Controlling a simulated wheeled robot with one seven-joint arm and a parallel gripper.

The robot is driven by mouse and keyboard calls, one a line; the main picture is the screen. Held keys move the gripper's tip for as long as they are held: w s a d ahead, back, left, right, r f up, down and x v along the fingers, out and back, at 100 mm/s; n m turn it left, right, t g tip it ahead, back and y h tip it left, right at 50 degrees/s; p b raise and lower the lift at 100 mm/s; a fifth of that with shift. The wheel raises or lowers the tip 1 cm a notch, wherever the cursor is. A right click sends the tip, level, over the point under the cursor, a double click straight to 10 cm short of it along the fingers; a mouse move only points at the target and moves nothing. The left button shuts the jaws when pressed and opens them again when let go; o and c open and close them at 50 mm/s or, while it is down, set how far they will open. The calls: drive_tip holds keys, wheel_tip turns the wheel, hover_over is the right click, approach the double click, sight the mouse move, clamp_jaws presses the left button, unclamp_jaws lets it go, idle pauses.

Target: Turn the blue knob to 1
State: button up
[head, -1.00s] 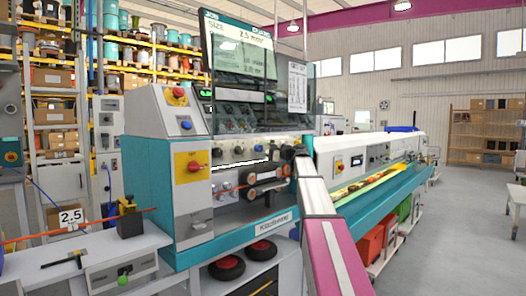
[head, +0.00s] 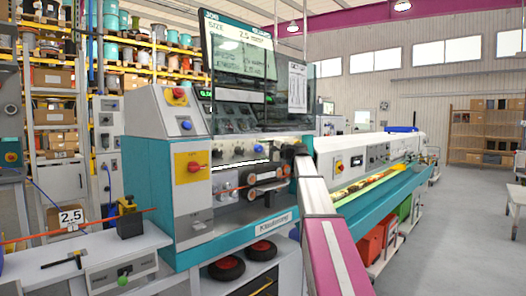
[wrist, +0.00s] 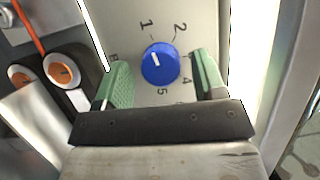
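The blue knob (wrist: 162,66) is in the middle of the wrist view, on a light panel. My gripper (wrist: 161,76) is open, with a green padded finger on each side of the knob. Both fingers look apart from the knob, with panel showing between. In the head view my arm covers the gripper, and I cannot tell which small blue knob there is this one.
In the wrist view, orange-centred rollers (wrist: 62,72) and an orange cable (wrist: 28,30) lie left of the gripper. Open floor (head: 455,230) is at the right.

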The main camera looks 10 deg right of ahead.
drive_tip(key=v, duration=1)
drive_tip(key=shift+s+d, duration=0.25)
drive_tip(key=shift+d, duration=0.05)
